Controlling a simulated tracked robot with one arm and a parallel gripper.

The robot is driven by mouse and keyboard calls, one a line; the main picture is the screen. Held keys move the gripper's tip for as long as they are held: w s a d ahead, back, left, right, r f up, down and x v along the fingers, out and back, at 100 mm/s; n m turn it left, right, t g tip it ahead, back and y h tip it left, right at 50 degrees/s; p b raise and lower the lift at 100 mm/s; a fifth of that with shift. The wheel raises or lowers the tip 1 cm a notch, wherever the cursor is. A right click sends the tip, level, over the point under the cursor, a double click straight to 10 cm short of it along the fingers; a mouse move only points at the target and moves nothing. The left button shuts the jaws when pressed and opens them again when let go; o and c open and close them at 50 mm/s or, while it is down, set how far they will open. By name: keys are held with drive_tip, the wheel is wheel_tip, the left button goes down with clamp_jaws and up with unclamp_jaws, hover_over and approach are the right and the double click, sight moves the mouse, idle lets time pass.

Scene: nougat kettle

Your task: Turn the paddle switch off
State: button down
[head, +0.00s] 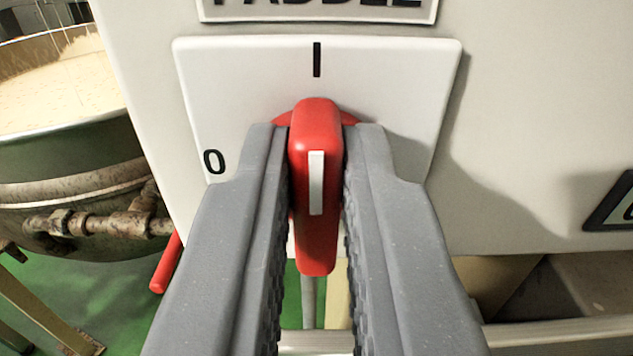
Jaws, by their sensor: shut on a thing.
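The paddle switch is a red rotary handle (315,240) with a white pointer stripe on its face. It stands out from a white switch plate (420,75) under a sign that reads "PADDLE", cut off at the top. The plate bears an "I" mark at top centre and a "0" at the left. The handle is upright, in line with the "I" mark. My gripper (316,170) has its two grey fingers on either side of the handle and is shut on it. The fingers hide much of the plate's lower part.
A kettle (70,160) with a pale mass inside and a rusty pipe stands at the left. A red rod (166,264) shows below the plate's left side. A warning sign (612,205) is at the right edge. Green floor shows below.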

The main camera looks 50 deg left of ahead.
drive_tip(key=shift+s+a+f+n+b, duration=0.2)
drive_tip(key=shift+f+n+b, duration=0.1)
drive_tip(key=shift+n+b, duration=2.8)
drive_tip(key=shift+s+a+f+n+b, duration=0.15)
drive_tip(key=shift+f+n+b, duration=0.1)
drive_tip(key=shift+n+b, duration=2.85)
drive_tip(key=shift+s+a+f+n+b, duration=0.2)
drive_tip(key=shift+f+n+b, duration=0.1)
drive_tip(key=shift+n+b, duration=2.8)
drive_tip(key=shift+b, duration=0.5)
drive_tip(key=c, duration=1.5)
unclamp_jaws()
drive_tip(key=shift+a+m, duration=0.1)
drive_tip(key=shift+m, duration=0.2)
drive_tip(key=shift+o, duration=0.2)
drive_tip(key=shift+r, duration=0.1)
drive_tip(key=shift+d, duration=0.25)
